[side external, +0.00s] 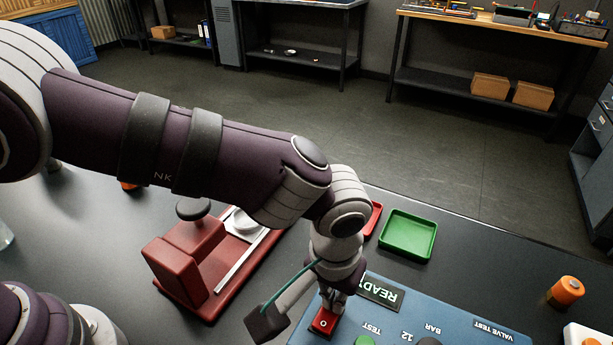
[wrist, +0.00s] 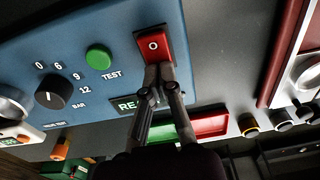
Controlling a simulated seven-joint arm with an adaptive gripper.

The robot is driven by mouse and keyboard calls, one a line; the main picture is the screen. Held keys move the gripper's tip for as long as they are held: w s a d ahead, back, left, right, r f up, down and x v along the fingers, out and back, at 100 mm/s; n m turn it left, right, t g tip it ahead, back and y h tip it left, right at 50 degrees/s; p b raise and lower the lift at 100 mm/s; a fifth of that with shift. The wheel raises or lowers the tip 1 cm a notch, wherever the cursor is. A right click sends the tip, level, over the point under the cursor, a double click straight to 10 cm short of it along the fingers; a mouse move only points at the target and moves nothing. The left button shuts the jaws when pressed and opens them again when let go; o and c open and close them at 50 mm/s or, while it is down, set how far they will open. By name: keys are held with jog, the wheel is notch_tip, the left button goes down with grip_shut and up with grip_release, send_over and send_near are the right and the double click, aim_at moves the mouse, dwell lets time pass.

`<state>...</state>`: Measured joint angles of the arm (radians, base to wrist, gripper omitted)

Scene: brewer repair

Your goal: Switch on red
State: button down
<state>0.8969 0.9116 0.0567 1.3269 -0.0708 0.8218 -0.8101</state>
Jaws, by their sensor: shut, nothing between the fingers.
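A red rocker switch (side external: 324,322) with a white O on its face sits on the blue test panel (side external: 455,325). In the wrist view the red switch (wrist: 153,42) is at the top centre. My gripper (wrist: 158,72) is shut and empty. It points down at the switch, with its fingertips at the switch's lower edge in the wrist view. In the side view my gripper (side external: 332,300) is right at the switch. I cannot tell whether it touches or presses it. The fingers hide part of the switch.
The panel has a green TEST button (wrist: 98,57), a black BAR dial (wrist: 50,92) and a READY label (side external: 383,291). A green tray (side external: 407,235) and a red tray (side external: 373,219) stand behind it. A red press-like device (side external: 185,262) is at left. An orange cylinder (side external: 566,292) stands at right.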

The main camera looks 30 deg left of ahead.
jog(key=shift+s, duration=0.1)
jog(key=shift+s+r, duration=0.25)
jog(key=shift+s, duration=0.45)
notch_tip(320, 180, up, 14)
jog(key=w, duration=0.1)
jog(key=shift+w, duration=0.4)
jog(key=shift+a, duration=0.1)
